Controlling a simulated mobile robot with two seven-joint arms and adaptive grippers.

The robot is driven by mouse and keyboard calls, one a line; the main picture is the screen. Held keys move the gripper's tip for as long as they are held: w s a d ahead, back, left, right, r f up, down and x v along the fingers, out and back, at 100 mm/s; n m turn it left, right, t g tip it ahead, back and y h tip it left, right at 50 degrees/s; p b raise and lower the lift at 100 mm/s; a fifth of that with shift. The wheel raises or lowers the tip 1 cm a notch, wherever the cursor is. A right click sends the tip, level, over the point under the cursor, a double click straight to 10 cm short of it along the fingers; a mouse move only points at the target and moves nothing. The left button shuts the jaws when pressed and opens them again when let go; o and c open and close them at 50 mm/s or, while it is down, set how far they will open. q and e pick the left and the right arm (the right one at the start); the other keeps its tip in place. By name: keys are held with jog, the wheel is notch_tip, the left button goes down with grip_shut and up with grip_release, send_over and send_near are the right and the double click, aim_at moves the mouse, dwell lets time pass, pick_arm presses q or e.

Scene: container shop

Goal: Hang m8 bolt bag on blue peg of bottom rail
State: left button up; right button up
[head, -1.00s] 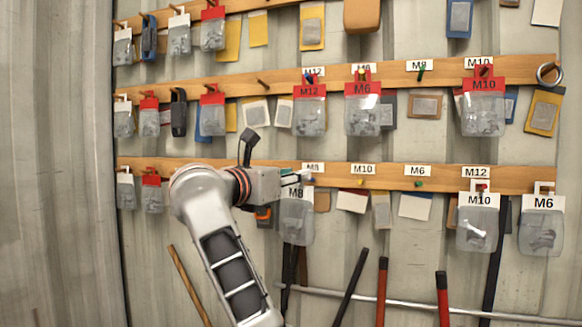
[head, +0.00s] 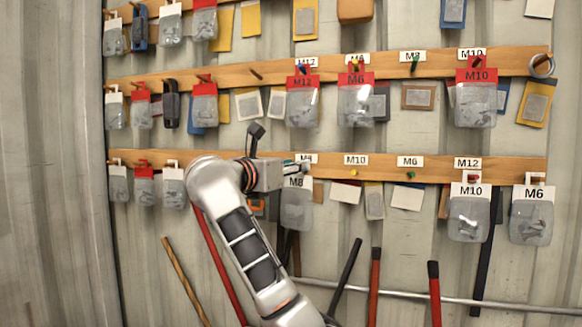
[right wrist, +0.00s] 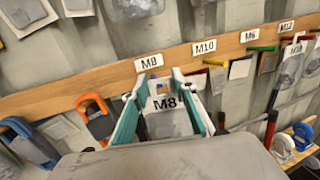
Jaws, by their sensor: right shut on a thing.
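The M8 bolt bag (head: 297,207) has a white header marked M8 and a clear grey pouch. It hangs upright from my right gripper (head: 297,168), in front of the bottom rail (head: 395,170) below its M8 label. In the right wrist view, the teal fingers (right wrist: 160,97) are shut on the white M8 header (right wrist: 165,103). The header's top overlaps the rail (right wrist: 100,88), just under the M8 label (right wrist: 149,63). My left gripper is not in view.
A white M10 bag (head: 469,212) and a white M6 bag (head: 532,214) hang at the rail's right. Yellow (head: 354,174) and green (head: 408,175) pegs to the right are bare. Red M12 (head: 303,104) and M6 (head: 356,104) bags hang above. Several handles stand below.

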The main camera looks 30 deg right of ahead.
jog(key=shift+w+x, duration=0.2)
jog(key=shift+x, duration=0.7)
jog(key=shift+w+x, duration=0.2)
jog(key=shift+x, duration=0.75)
jog(key=shift+w+d+f, duration=0.25)
jog(key=shift+w+f, duration=0.1)
jog(key=shift+w, duration=0.1)
jog(key=o, duration=1.2)
jog(key=shift+o, duration=0.2)
